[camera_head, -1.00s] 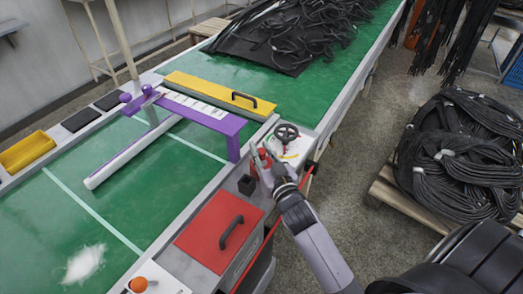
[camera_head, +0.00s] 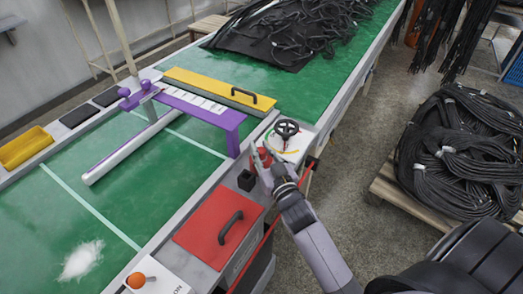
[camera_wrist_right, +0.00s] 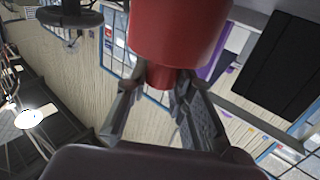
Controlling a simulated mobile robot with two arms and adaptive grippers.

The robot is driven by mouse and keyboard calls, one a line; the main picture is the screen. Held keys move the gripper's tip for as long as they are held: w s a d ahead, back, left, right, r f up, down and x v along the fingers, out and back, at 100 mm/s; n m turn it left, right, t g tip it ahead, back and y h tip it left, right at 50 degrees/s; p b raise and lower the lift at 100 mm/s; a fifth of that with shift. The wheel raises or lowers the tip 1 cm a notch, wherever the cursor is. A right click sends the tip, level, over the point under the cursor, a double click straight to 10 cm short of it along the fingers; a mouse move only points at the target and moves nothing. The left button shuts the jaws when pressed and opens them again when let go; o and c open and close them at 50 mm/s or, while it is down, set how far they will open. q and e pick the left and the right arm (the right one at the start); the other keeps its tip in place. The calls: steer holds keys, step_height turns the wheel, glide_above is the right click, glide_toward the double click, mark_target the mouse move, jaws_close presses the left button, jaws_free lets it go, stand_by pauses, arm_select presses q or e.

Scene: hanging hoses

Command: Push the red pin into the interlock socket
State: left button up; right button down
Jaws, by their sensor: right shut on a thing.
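My right gripper (camera_head: 264,164) is at the conveyor's near side, between the black handwheel and a small black block. It is shut on the red pin (camera_head: 264,153). In the right wrist view the pin (camera_wrist_right: 178,32) shows large, with a wide red head and a narrower red neck between the fingertips (camera_wrist_right: 160,90). The black block (camera_head: 246,180) stands just left of the gripper and may be the interlock socket; I see no opening in it. The pin's far end is hidden. My left gripper is not in view.
The handwheel (camera_head: 286,129) stands just behind the gripper. A red cover with a black handle (camera_head: 208,232) lies in front, left. A purple frame (camera_head: 232,135) and a yellow guard (camera_head: 212,90) span the green belt. Coiled hoses (camera_head: 460,150) lie on a pallet at right.

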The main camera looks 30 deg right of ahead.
steer(key=c, duration=1.3)
jaws_free()
steer(key=shift+f, duration=0.15)
steer(key=s, duration=0.8)
steer(key=s+a, duration=0.1)
steer(key=s, duration=0.3)
